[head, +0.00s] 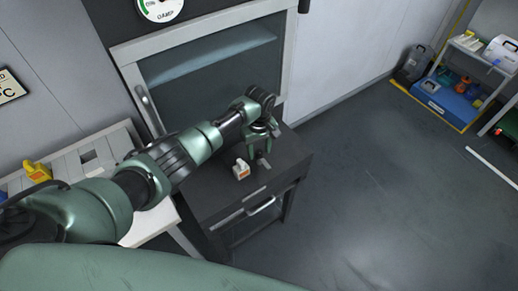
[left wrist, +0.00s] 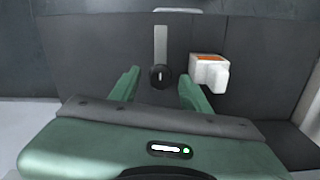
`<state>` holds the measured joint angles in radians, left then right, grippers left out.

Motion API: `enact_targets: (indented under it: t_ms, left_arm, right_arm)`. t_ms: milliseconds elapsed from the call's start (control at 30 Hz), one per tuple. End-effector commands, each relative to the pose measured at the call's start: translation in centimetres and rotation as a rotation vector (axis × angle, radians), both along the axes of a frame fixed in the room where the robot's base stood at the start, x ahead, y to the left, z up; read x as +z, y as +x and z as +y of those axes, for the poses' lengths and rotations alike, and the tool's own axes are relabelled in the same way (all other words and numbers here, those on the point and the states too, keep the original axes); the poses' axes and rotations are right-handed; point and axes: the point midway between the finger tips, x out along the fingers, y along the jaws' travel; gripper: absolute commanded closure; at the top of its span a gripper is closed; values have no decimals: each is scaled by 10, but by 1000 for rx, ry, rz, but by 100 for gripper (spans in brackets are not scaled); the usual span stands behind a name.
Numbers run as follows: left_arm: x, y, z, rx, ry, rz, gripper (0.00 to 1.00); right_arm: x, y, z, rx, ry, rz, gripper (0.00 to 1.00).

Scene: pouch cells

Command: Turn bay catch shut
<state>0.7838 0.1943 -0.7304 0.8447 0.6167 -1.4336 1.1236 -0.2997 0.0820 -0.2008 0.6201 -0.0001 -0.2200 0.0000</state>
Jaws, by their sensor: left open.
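The catch appears in the left wrist view as a round black knob (left wrist: 161,77) with a white mark. A straight grey strip (left wrist: 160,45) runs from it toward the top of the picture. My left gripper (head: 262,158) is open over the dark cabinet top (head: 290,155). In the left wrist view its two green fingers (left wrist: 160,88) stand on either side of the knob, with gaps on both sides. I cannot tell whether they are down at its height. In the head view the knob is not clear. My right gripper is not in view.
A white block with an orange top (left wrist: 208,70) stands close beside one finger; it also shows in the head view (head: 242,169). A bar handle (head: 261,206) is on the cabinet front. A glass-fronted bay (head: 205,65) rises behind.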

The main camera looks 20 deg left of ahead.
Motion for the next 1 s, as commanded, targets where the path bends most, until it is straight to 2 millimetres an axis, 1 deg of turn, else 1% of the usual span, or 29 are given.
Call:
enact_targets:
  t_ms: [67,100,167,200,233,467,633,767,1000]
  left_arm:
    - [0,0,0,0,0,0,53]
    - [0,0,0,0,0,0,64]
    - [0,0,0,0,0,0,81]
    - [0,0,0,0,0,0,92]
    - [0,0,0,0,0,0,100]
    - [0,0,0,-7,0,0,100]
    - [1,0,0,-49,1,1,100]
    - [1,0,-1,-119,0,1,100]
    - [1,0,-1,-316,-1,2,100]
  right_arm:
    - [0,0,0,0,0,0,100]
    - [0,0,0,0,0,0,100]
    - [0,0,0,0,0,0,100]
    - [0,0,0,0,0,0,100]
    - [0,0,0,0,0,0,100]
    - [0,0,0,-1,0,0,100]
    - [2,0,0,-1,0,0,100]
    - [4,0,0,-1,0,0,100]
    - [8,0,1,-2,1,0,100]
